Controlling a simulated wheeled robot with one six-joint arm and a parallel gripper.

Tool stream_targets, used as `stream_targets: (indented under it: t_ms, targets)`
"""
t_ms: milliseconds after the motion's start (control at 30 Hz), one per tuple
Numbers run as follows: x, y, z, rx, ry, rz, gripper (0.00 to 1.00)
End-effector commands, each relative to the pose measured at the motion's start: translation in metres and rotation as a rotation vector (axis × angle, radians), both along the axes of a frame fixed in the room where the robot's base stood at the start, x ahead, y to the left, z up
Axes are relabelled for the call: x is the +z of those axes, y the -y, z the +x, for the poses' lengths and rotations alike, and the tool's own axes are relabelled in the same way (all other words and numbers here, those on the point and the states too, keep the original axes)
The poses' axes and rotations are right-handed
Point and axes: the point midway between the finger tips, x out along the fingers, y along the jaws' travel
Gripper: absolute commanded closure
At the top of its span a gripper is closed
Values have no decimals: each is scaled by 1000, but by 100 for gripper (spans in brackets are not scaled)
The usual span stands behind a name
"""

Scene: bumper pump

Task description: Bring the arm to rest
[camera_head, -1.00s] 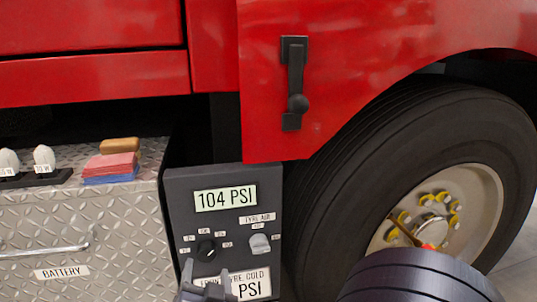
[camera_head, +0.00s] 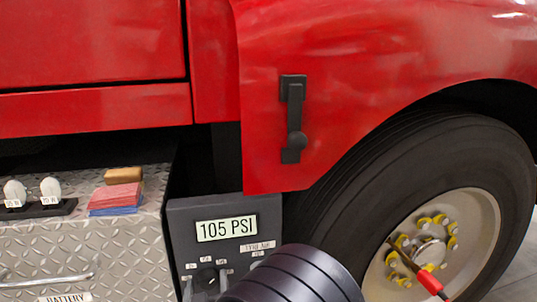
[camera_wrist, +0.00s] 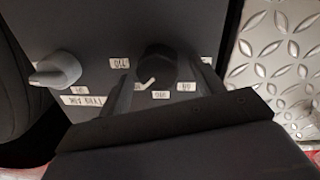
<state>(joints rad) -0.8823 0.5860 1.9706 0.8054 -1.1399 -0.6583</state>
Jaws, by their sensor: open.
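My gripper (camera_wrist: 167,78) is open at the dark control panel (camera_wrist: 95,35), one finger on either side of the black dial knob (camera_wrist: 158,65). I cannot tell whether the fingers touch the knob. In the head view, the panel (camera_head: 185,225) reads "105 PSI" on its display (camera_head: 226,228), above the black knob (camera_head: 207,280). My arm covers the lower right of the panel there, and a fingertip shows just left of the knob. A grey knob (camera_wrist: 58,68) shows in the wrist view, with its pointer to the left.
A red truck body (camera_head: 90,40) with a black latch (camera_head: 293,120) rises above the panel. A large tyre (camera_head: 345,200) stands at the right, with a red-tipped hose end (camera_head: 432,283) at its hub. A diamond-plate box (camera_head: 130,240) carrying sponges and cloths is at the left.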

Motion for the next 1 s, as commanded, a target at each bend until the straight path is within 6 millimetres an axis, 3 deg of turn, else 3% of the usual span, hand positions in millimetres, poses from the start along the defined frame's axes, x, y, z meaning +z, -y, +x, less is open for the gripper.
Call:
stream_targets:
  t_ms: [300,600,1000]
  targets:
    - [1,9,-61,5,3,-17,37]
    - [1,17,-107,4,3,-15,37]
    - [12,22,-97,22,-64,20,37]
